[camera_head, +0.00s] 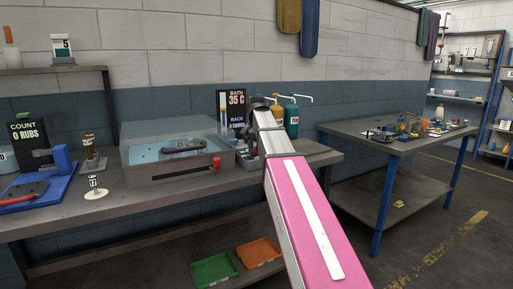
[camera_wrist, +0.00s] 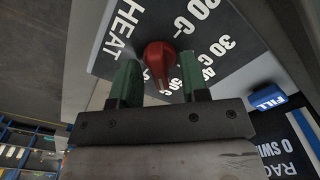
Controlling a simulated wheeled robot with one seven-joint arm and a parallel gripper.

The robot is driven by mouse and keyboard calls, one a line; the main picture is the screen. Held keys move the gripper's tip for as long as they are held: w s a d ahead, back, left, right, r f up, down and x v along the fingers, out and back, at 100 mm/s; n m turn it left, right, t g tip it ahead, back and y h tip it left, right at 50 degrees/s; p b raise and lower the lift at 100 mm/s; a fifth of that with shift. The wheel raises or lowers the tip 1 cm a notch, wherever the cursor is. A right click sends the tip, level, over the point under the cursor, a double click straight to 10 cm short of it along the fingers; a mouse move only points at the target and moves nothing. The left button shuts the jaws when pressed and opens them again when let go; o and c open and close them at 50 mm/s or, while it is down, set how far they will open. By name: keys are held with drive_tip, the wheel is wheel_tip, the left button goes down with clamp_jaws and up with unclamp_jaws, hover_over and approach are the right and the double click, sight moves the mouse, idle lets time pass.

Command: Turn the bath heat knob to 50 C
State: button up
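The red bath heat knob (camera_wrist: 158,60) sits on a dark dial plate marked HEAT (camera_wrist: 125,28), with printed marks of 20 C, 30 C and more partly hidden. Its pale pointer line faces down in the wrist view, beside a label that seems to read 50 C (camera_wrist: 186,89). My gripper (camera_wrist: 160,72) has its two green fingers on either side of the knob, with narrow gaps showing; it looks open. The bath display (camera_head: 236,98) reads 35 C.
A blue FILL control (camera_wrist: 265,97) lies right of the fingers. A second table (camera_head: 395,140) is at right.

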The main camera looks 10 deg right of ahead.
wheel_tip(320, 180, up, 11)
drive_tip(key=shift+f, duration=0.15)
idle(0.6)
